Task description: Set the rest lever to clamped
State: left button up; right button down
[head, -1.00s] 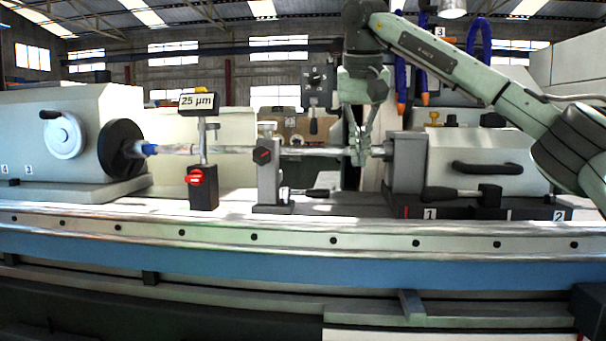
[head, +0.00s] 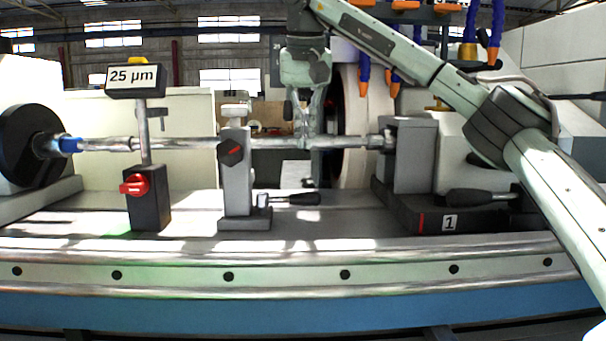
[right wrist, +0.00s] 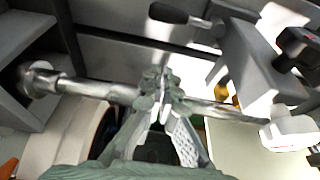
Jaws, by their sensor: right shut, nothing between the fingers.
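The rest lever (head: 290,199) is a black handle lying roughly level at the foot of the grey steady rest (head: 237,185), pointing right. In the right wrist view, the lever (right wrist: 170,13) shows at the top, beyond the fingertips, and the steady rest (right wrist: 250,65) at the right. My right gripper (head: 304,143) is shut and empty, fingers pointing down by the shaft, right of the steady rest and above the lever. Its fingertips (right wrist: 158,76) overlap the shaft in the right wrist view; I cannot tell whether they touch it. My left gripper is out of view.
The horizontal shaft (head: 190,143) runs from the chuck on the left to the tailstock (head: 415,155). A gauge marked 25 µm (head: 136,80) stands left of the rest. Another black lever (head: 480,197) lies by the tailstock.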

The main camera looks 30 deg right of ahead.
aim_at(290, 199)
jog(key=x, duration=0.9)
jog(key=shift+w+d+f+b, duration=0.1)
jog(key=shift+b, duration=0.25)
jog(key=shift+s+a+f, duration=0.15)
jog(key=shift+s+a, duration=0.15)
jog(key=shift+s, duration=0.3)
jog(key=shift+s+a+f, duration=0.15)
jog(key=shift+s+a, duration=0.15)
jog(key=shift+s, duration=0.3)
jog(key=shift+s+a, duration=0.15)
jog(key=shift+s, duration=0.15)
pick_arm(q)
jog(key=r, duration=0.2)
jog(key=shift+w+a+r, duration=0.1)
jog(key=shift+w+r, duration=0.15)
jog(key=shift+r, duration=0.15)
pick_arm(e)
jog(key=shift+s+a, duration=0.1)
jog(key=shift+s, duration=0.1)
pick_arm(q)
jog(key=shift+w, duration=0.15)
